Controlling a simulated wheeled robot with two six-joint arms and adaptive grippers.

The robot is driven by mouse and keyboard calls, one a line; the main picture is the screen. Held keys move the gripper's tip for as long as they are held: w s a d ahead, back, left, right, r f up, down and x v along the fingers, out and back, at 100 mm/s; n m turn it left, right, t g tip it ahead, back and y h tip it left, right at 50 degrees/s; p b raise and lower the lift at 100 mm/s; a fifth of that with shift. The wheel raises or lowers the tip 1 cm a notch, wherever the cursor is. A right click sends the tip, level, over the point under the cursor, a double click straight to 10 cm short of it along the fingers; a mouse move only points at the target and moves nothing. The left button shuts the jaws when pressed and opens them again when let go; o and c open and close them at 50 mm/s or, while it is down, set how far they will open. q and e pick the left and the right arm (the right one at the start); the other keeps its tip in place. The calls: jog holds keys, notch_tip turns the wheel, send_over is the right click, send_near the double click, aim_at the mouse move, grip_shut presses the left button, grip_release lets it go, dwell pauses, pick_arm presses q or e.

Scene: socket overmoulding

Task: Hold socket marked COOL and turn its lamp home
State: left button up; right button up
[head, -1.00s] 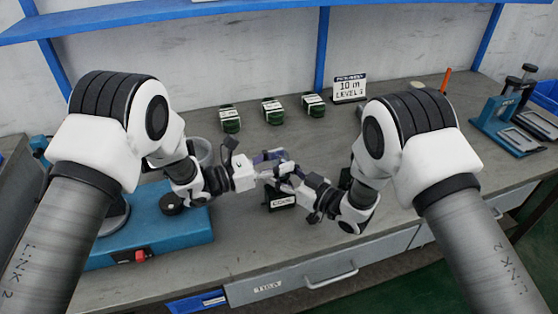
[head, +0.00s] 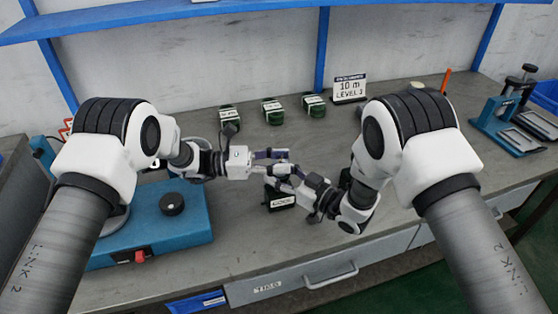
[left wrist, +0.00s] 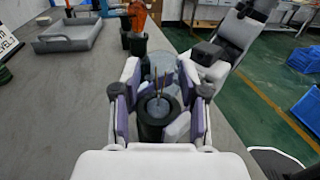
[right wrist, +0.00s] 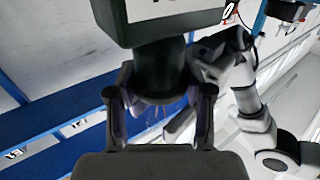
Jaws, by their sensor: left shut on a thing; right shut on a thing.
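The dark socket marked COOL (head: 282,202) stands on the bench near its front edge, its white label facing the front. My right gripper (head: 288,184) is shut on the socket's dark round neck, which shows close up in the right wrist view (right wrist: 160,75) with the label cut off at the top. My left gripper (head: 272,160) comes in level from the left above the socket and is shut on the lamp. In the left wrist view the clear lamp (left wrist: 160,103), with thin wires inside, sits within a dark collar between the purple finger pads. How deep it sits is hidden.
Several dark blocks with white labels (head: 273,112) stand at the back, beside a white sign (head: 349,88). A blue machine (head: 180,225) with a black knob is at left. A blue press (head: 515,125) is at right.

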pick_arm(q)
jog(key=shift+m+g, duration=0.6)
jog(key=shift+g, duration=0.4)
pick_arm(e)
jog(key=shift+f, duration=0.1)
pick_arm(q)
jog(key=shift+r, duration=0.1)
jog(key=o, duration=1.2)
pick_arm(e)
jog(key=shift+s, duration=0.1)
pick_arm(q)
jog(key=shift+a, duration=0.15)
jog(key=a, duration=0.7)
jog(key=shift+w+a, duration=0.1)
jog(key=shift+w, duration=0.2)
